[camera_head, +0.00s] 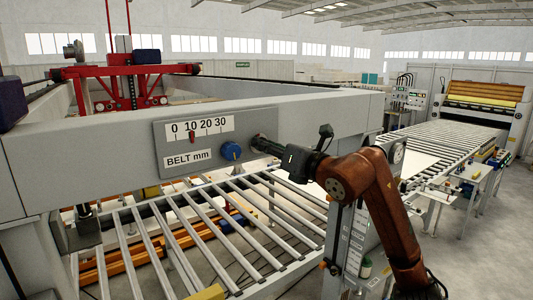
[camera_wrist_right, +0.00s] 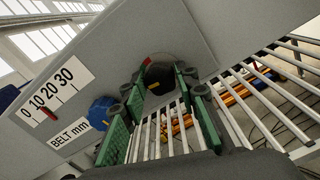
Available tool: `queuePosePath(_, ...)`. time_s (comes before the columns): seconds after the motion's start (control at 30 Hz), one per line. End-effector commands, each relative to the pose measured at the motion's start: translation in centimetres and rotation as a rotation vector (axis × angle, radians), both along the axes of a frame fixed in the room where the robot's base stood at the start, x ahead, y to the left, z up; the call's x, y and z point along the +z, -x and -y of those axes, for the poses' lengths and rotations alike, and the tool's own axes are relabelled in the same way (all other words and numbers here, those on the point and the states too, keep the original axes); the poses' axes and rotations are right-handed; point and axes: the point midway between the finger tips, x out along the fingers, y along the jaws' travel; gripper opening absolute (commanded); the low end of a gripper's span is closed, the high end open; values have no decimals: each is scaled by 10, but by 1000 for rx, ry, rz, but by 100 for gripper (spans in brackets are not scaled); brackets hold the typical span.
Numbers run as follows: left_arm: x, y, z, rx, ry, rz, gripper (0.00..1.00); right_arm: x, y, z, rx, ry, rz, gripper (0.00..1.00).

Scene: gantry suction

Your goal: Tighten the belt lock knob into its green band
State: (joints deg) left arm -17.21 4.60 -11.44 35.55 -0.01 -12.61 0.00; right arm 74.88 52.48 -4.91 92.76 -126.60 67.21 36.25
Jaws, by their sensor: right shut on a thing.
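A dark round knob (camera_wrist_right: 158,73) on the grey beam shows between the finger pads of my right gripper (camera_wrist_right: 160,82) in the wrist view. It has a small yellowish mark on its lower side. In the head view my right gripper (camera_head: 268,146) reaches in from the right to the panel's right end and is shut on this dark knob, mostly hidden by the fingers. No green band can be made out around the knob; the green I see is on my finger pads. My left gripper is not in view.
A blue knob (camera_head: 232,151) sits left of the gripper on a panel with a BELT mm scale (camera_head: 200,128); its red pointer (camera_head: 192,137) is between 0 and 20. A roller conveyor (camera_head: 200,225) runs below the beam. A red gantry carriage (camera_head: 125,85) stands behind.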

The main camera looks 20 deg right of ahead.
Motion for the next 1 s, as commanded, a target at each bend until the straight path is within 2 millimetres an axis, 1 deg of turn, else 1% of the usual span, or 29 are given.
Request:
queuePosePath(0.03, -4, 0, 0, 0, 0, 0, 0, -2, 0, 1, -1, -24, -8, 4)
queuePosePath(0.3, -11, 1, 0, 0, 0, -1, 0, 0, 0, 1, -1, -108, -37, 4)
queuePosePath(0.77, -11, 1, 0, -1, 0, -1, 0, 1, 0, 1, -1, -123, -43, 4)
queuePosePath(0.8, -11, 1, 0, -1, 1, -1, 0, 1, 0, 1, -1, -122, -42, 29)
queuePosePath(1.0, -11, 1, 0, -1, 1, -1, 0, 1, 0, 1, 0, -122, -43, 43)
